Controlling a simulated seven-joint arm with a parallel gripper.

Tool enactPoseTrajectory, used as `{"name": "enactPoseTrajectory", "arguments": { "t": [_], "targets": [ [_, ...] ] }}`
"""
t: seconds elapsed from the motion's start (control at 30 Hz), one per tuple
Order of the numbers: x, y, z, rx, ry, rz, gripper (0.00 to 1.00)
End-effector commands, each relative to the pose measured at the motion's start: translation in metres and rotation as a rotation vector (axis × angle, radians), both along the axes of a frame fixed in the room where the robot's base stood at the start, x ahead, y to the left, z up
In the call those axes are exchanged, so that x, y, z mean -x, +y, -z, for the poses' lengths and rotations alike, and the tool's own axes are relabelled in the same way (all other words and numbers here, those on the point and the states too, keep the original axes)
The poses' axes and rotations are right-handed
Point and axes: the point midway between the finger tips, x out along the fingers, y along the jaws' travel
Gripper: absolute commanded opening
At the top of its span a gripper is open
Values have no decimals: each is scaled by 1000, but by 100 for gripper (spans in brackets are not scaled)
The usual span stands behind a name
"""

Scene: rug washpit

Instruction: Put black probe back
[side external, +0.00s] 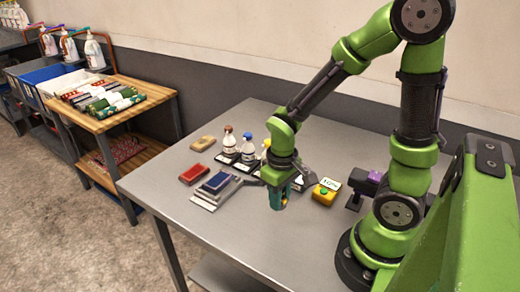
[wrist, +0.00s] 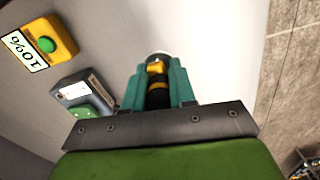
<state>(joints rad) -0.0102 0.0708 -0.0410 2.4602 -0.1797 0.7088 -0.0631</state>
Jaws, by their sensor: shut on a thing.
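My gripper (side external: 279,198) points down over the front middle of the steel table, with its teal fingers close together. In the wrist view, my gripper (wrist: 158,82) is shut on the black probe (wrist: 157,92), a dark cylinder with yellow bands and a pale round end between the fingers. In the side view the fingers mostly hide the probe. I cannot tell whether its lower end touches the table. A grey box with a white label and a green part (wrist: 80,92) lies to the left of the fingers in the wrist view.
A yellow box with a green button (side external: 326,191) stands right of my gripper. Bottles (side external: 248,148), a red block (side external: 196,174) and stacked blue and grey pads (side external: 216,187) are left. A black device with a purple part (side external: 374,178) stands near my base. The table's front is clear.

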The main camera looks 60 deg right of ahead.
Motion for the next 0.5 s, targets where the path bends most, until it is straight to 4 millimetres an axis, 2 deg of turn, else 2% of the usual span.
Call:
{"name": "enactPoseTrajectory", "arguments": {
  "t": [0.3, 0.5],
  "targets": [
    [1, 0, 38, 0, 5, 1, 0],
    [0, 0, 46, -1, -1, 1, 0]
  ]
}}
